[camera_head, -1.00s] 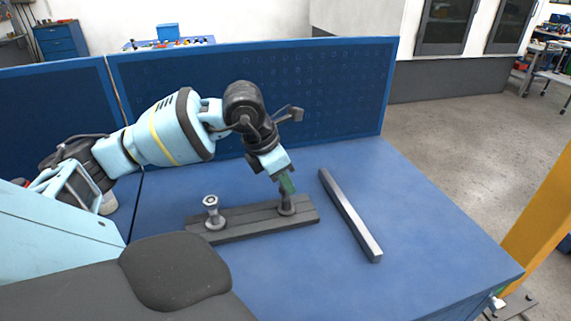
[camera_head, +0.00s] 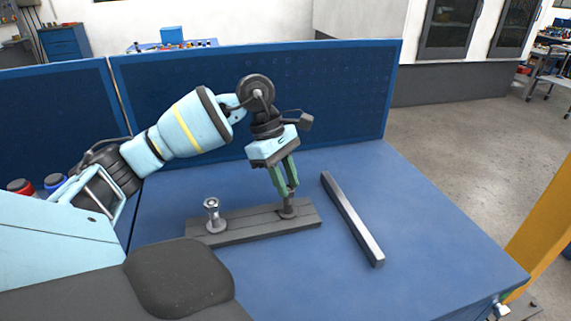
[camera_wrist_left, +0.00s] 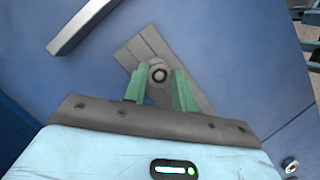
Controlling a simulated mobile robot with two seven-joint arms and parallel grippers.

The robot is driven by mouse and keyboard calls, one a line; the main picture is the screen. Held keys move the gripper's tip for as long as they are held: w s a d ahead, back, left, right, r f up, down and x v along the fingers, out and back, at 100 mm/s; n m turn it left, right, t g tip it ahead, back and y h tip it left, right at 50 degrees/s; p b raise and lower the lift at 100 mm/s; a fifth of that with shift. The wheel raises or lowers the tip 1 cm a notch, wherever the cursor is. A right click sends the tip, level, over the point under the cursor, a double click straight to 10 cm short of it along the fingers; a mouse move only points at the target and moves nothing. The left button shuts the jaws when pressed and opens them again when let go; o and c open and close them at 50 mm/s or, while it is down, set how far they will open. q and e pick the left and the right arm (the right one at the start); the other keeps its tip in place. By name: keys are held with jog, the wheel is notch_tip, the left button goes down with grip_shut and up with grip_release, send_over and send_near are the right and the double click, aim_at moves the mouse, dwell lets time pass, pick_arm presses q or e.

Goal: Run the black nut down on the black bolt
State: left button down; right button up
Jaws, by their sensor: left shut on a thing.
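The black bolt (camera_head: 287,210) stands upright at the right end of a dark grey base bar on the blue table. My left gripper (camera_head: 288,192) points down over it, its green fingers shut on the black nut at the upper part of the bolt. The fingers mostly hide the nut in the head view. In the left wrist view, a dark ring with a lighter centre, the nut and bolt seen end-on (camera_wrist_left: 158,74), shows between and just beyond the fingers (camera_wrist_left: 160,88). The nut's exact height cannot be told. My right gripper is not in view.
A silver bolt with a nut (camera_head: 212,215) stands at the left end of the base bar (camera_head: 250,222). A loose square metal bar (camera_head: 352,218) lies to the right. A blue panel (camera_head: 350,90) closes the table's back. The right front table is clear.

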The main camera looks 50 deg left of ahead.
pick_arm(q)
jog(key=m+g, duration=0.2)
jog(key=m, duration=0.4)
jog(key=shift+w+b, duration=0.1)
jog(key=shift+b, duration=0.3)
jog(key=c, duration=1.4)
grip_release()
jog(key=shift+o, duration=0.2)
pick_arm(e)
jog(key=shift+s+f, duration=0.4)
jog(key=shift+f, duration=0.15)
